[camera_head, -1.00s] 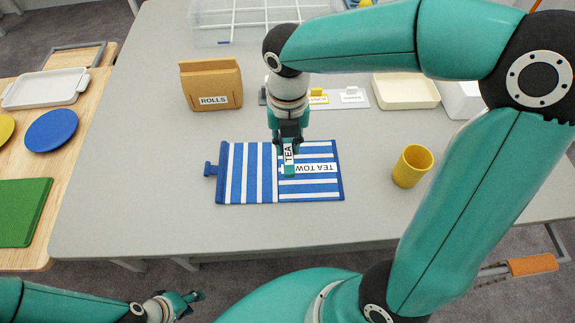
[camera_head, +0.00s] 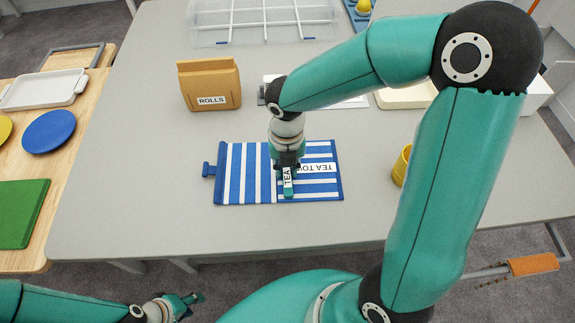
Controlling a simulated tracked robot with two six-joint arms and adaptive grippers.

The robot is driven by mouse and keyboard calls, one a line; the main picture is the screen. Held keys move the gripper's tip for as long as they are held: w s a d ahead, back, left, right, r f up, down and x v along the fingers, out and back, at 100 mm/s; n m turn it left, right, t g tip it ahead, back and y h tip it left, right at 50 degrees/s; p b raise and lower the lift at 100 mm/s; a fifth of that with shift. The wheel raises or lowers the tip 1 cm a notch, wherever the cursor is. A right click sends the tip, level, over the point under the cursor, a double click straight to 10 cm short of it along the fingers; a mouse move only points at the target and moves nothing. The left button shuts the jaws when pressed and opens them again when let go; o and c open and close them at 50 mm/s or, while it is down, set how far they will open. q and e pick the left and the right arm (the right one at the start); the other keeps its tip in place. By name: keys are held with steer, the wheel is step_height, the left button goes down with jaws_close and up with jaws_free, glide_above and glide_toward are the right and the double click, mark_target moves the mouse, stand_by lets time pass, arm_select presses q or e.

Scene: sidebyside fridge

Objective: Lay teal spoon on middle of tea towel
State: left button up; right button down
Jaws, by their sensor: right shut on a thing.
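The tea towel (camera_head: 236,175) lies flat on the grey table, blue and white striped, with a label reading "TEA TOW" partly covered. My right gripper points down and is shut on the spoon. Whether the spoon touches the cloth I cannot tell. My left gripper (camera_head: 187,300) is low at the left, off the table's front edge and away from the towel; its fingers look apart.
A brown "ROLLS" holder (camera_head: 209,86) stands behind the towel. A yellow cup (camera_head: 400,166) is to the right, partly hidden by my right arm. A clear divided tray (camera_head: 264,22) is at the back. A wooden side table (camera_head: 60,160) with plates stands left.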

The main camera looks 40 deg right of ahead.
mark_target(287, 171)
steer(key=shift+f, duration=0.15)
steer(key=c, duration=1)
jaws_free()
step_height(287, 171, up, 12)
steer(key=shift+r+p, duration=0.2)
steer(key=shift+p, duration=0.25)
steer(key=shift+s, duration=0.1)
